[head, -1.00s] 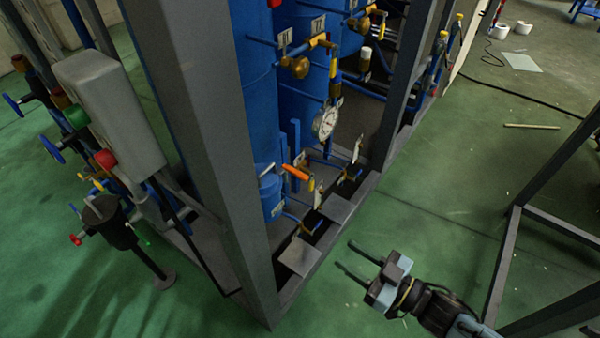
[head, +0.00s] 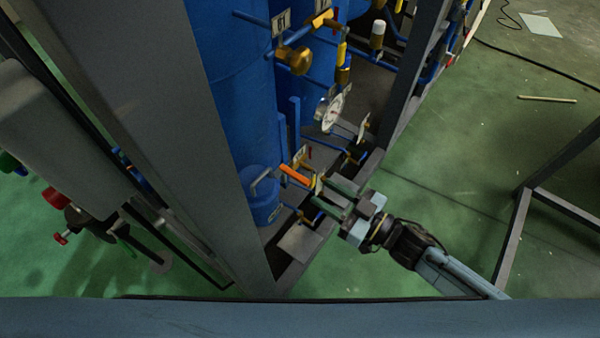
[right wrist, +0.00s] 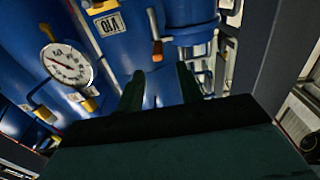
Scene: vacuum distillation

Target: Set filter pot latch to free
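A small blue pot (head: 262,198), which looks like the filter pot, stands low inside the frame, at the foot of the tall blue tank. A thin, bent grey handle shows on its top; I cannot tell whether this is the latch or how it is set. An orange-handled valve (head: 294,176) is just right of the pot. My right gripper (head: 333,198) is open and empty, its fingers pointing left toward the valve and pot. In the right wrist view the open fingers (right wrist: 160,90) have an orange-tipped handle (right wrist: 157,49) beyond them. My left gripper is not in view.
A thick grey post (head: 205,150) stands left of the pot. A pressure gauge (head: 333,110) and brass valves are above. Blue pipes and hanging tags crowd around the gripper. Green floor (head: 450,215) is clear to the right, up to another grey frame (head: 512,235).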

